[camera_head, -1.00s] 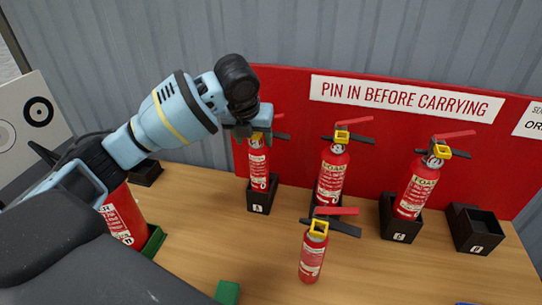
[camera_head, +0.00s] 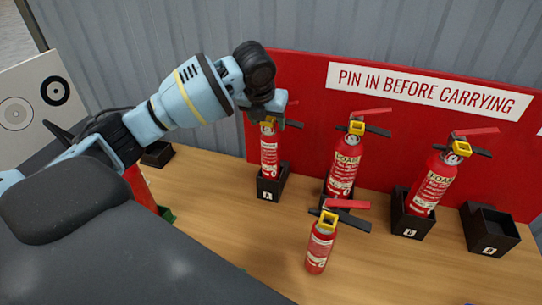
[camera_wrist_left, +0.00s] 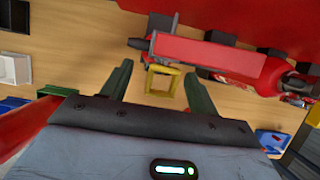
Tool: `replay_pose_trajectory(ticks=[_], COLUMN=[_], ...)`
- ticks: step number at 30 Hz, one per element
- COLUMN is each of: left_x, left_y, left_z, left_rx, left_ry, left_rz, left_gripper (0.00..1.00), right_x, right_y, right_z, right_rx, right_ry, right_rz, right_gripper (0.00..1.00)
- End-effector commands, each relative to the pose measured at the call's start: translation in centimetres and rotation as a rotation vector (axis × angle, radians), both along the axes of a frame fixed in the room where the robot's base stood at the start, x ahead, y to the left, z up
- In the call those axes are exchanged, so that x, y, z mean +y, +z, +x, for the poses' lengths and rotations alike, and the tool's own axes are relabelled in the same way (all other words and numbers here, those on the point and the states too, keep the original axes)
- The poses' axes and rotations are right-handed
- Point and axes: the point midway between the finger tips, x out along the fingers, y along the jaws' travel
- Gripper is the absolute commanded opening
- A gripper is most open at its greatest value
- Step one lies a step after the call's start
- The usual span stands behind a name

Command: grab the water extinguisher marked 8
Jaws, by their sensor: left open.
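Several red extinguishers with yellow collars and red levers show in the head view. The left one (camera_head: 269,150) stands in a black holder (camera_head: 271,184) against the red board; its number is too small to read surely. A number 8 is not legible. The right gripper is not in view.
Two extinguishers labelled FOAM (camera_head: 343,170) (camera_head: 432,190) stand in holders to the right. A smaller extinguisher (camera_head: 319,250) stands free in front. An empty black holder (camera_head: 490,232) is at the far right. The wooden table (camera_head: 225,230) is bare front left of centre.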

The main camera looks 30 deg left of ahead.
Motion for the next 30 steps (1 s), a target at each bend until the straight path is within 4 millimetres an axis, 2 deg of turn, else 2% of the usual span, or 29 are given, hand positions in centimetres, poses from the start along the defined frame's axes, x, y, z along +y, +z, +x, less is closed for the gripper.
replay_pose_trajectory(ticks=[3,7,16,30], left_x=[0.3,0.5,0.5,0.5], left_y=[-1.7,-2.8,-3.2,-3.2], left_z=[0.6,1.1,1.3,1.3], left_rx=[0.004,0.000,0.000,0.000], left_ry=[0.000,0.001,0.000,0.000], left_rz=[-0.001,0.000,0.000,-0.001], left_gripper=[0.60,0.60,0.60,0.00], right_x=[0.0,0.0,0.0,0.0], right_y=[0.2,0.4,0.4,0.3], right_z=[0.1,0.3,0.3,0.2], right_rx=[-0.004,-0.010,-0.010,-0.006], right_ry=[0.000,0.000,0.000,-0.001], right_rz=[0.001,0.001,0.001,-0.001], right_gripper=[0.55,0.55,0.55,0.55])
